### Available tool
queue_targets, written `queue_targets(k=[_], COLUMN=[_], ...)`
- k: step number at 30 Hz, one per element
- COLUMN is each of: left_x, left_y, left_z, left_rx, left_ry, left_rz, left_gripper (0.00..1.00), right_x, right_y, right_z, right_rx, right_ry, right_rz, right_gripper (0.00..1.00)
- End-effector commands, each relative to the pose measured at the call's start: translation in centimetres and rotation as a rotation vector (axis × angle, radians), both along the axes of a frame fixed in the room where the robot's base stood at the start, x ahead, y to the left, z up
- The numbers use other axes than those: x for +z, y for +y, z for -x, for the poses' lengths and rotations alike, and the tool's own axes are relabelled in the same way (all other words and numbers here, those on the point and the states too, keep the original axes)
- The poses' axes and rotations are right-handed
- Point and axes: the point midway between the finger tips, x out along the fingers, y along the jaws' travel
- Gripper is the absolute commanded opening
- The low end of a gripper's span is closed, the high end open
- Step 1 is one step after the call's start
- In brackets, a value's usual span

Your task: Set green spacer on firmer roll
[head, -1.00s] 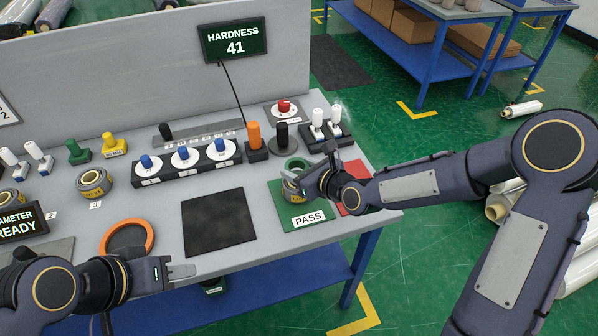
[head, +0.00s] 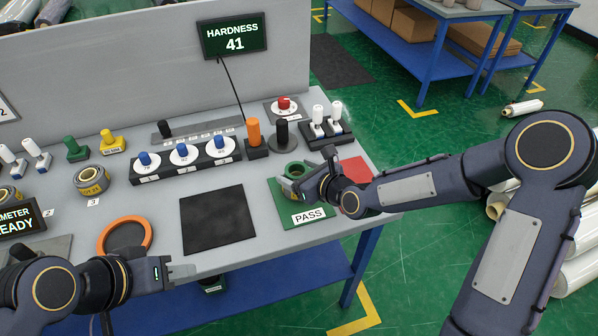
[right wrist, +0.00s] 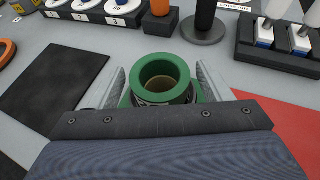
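The green spacer (head: 297,169) is a thick ring. It sits level on top of a wrapped roll (head: 287,187) on the green PASS mat (head: 318,209). In the right wrist view the spacer (right wrist: 166,78) shows its open hole, with the roll's dark label below it. My right gripper (right wrist: 163,88) has one finger on each side of the spacer, with a visible gap at the left finger. In the head view it partly hides the roll. A second roll (head: 91,181) stands by the number 3 label, another (head: 10,196) at the left edge. My left gripper (head: 182,272) hovers empty near the front edge.
A hardness display (head: 234,39) reads 41. A black pad (head: 218,219) and an orange ring (head: 125,237) lie in front. Blue-knobbed dials (head: 185,158), an orange post (head: 254,135) and a black post (head: 281,135) stand behind. A red mat (head: 355,170) is at right.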

Motion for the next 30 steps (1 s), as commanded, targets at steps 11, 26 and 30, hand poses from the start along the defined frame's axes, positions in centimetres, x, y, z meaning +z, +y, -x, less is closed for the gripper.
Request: queue_targets(k=[11,26,30], left_x=[1.0,1.4,1.8], left_y=[0.0,0.0,0.0], left_z=[0.0,0.0,0.0], left_rx=[0.000,0.000,0.000], left_ry=[0.000,0.000,0.000], left_rz=[0.000,0.000,0.000], left_gripper=[0.36,0.36,0.36], right_x=[1.0,4.9,5.5], right_y=[0.0,-6.0,-6.8], right_z=[0.0,6.7,7.8], right_rx=[0.000,-0.006,-0.003], right_ry=[-0.002,0.000,0.001], right_rz=[0.002,0.003,0.001], right_gripper=[0.72,0.72,0.72])
